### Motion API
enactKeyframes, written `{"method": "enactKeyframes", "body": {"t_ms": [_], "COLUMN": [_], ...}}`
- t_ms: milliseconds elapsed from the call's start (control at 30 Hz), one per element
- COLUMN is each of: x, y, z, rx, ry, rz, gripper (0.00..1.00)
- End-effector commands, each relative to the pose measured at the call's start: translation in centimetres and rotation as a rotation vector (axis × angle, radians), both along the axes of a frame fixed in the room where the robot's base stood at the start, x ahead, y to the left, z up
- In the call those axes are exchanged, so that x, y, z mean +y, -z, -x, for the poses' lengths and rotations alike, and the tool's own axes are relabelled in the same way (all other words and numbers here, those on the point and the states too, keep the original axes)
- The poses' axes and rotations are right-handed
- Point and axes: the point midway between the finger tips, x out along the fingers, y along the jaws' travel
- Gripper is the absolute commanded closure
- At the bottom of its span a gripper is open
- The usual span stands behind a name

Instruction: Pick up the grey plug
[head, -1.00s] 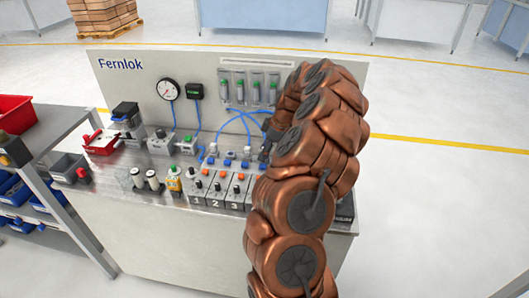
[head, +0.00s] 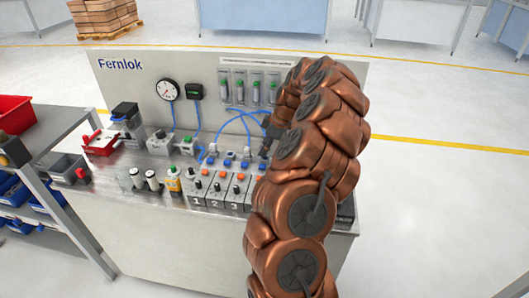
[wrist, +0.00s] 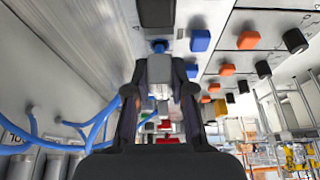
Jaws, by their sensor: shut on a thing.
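The grey plug (wrist: 159,88) sits between the two dark fingers of my gripper (wrist: 160,70) in the wrist view. The fingers are shut on its sides. A blue round part shows just beyond the plug; I cannot tell whether the plug touches it or the bench fixture. In the head view my gripper (head: 265,149) is at the right end of the row of valve blocks, low over the bench. My arm hides much of that end, and the plug cannot be made out there.
The bench's back panel (head: 140,85) carries a gauge (head: 168,89), green-marked tubes and blue hoses (head: 240,118). Numbered blocks (head: 198,194) with orange and black knobs stand close in front. A red bin (head: 102,143) is at the left. Blue hoses (wrist: 60,140) pass beside my gripper.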

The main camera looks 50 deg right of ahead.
Motion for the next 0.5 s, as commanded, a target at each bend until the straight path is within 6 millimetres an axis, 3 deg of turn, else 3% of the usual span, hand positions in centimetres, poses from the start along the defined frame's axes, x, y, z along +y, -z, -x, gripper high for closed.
{"method": "enactKeyframes", "body": {"t_ms": [300,500], "x": [0.2,1.0], "y": [-2.2,-2.4], "z": [0.1,0.7], "rx": [0.0,0.0], "ry": [0.0,0.0], "rz": [-0.002,-0.003], "gripper": [1.0,1.0]}}
